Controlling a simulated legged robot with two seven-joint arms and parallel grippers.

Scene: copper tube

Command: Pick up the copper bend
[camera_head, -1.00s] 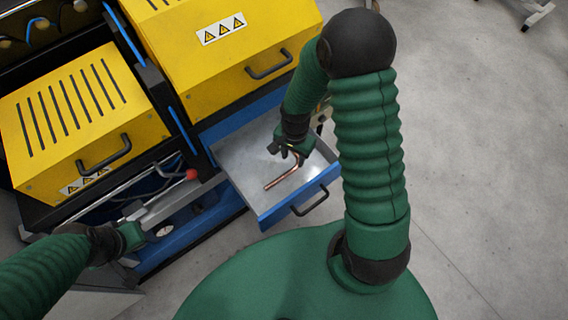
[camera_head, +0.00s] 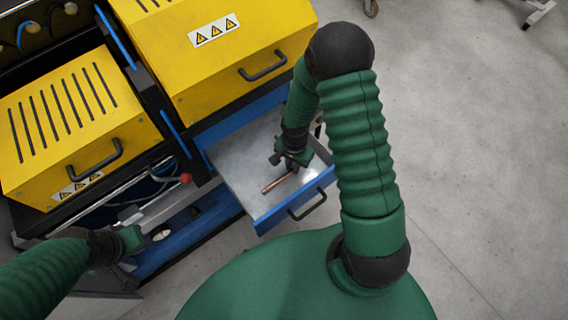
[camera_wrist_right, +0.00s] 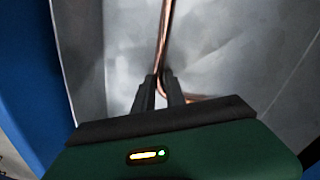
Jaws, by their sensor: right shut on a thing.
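The copper bend (camera_head: 277,184), a thin shiny tube, is in the open drawer (camera_head: 237,167). In the head view its near leg shows and my right gripper (camera_head: 292,165) hides its other end. In the right wrist view the bend (camera_wrist_right: 165,35) runs up from between the close-set fingers (camera_wrist_right: 160,90), with another copper piece low beside them. My right gripper is shut on it. Whether the bend touches the drawer floor is unclear. My left gripper (camera_head: 132,238) is at the lower left, away from the bend; its fingers are too unclear to read.
The drawer has blue walls and a dark front handle (camera_head: 307,204). Yellow machine covers (camera_head: 225,50) with handles stand behind and left of it. A red knob (camera_head: 186,178) is on a rod left of the drawer.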

